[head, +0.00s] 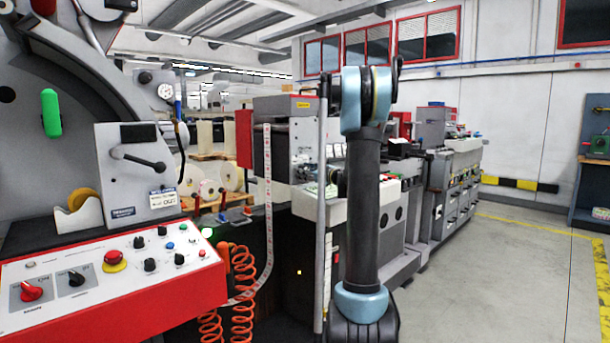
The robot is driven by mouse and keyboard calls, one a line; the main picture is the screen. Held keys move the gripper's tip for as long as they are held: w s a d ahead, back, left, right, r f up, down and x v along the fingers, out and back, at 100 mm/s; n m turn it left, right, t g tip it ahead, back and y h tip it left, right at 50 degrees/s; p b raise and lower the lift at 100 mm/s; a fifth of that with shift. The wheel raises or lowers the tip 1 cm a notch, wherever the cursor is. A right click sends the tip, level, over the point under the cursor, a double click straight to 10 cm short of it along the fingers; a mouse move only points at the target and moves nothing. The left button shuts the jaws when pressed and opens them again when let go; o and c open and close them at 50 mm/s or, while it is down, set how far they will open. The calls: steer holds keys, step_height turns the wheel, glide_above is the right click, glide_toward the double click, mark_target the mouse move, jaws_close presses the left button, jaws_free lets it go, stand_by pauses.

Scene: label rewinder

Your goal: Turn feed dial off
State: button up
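A sloped control panel (130,290) with a red front edge fills the lower left. It carries a red rotary dial (31,291) and a black rotary dial (76,278) on grey plates at its left end. Several smaller black knobs sit further right, among them one at the upper edge (138,242) and one lower down (150,265). The labels are too small to read, so I cannot tell which is the feed dial or its setting. My arm stands upright right of the panel, well apart from it. My gripper does not show.
A red mushroom button on a yellow base (114,261) sits between the dials and small knobs. Orange coiled cords (242,290) hang beside the panel's right end. A grey vertical pole (322,200) stands close to my arm. The floor (500,280) at right is clear.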

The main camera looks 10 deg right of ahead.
steer(key=shift+n, duration=0.3)
steer(key=shift+c, duration=0.4)
steer(key=n, duration=0.3)
steer(key=shift+s+a+n, duration=0.1)
steer(key=shift+n, duration=1.9)
steer(key=shift+f, duration=0.1)
steer(key=o, duration=1.1)
steer(key=v, duration=1.2)
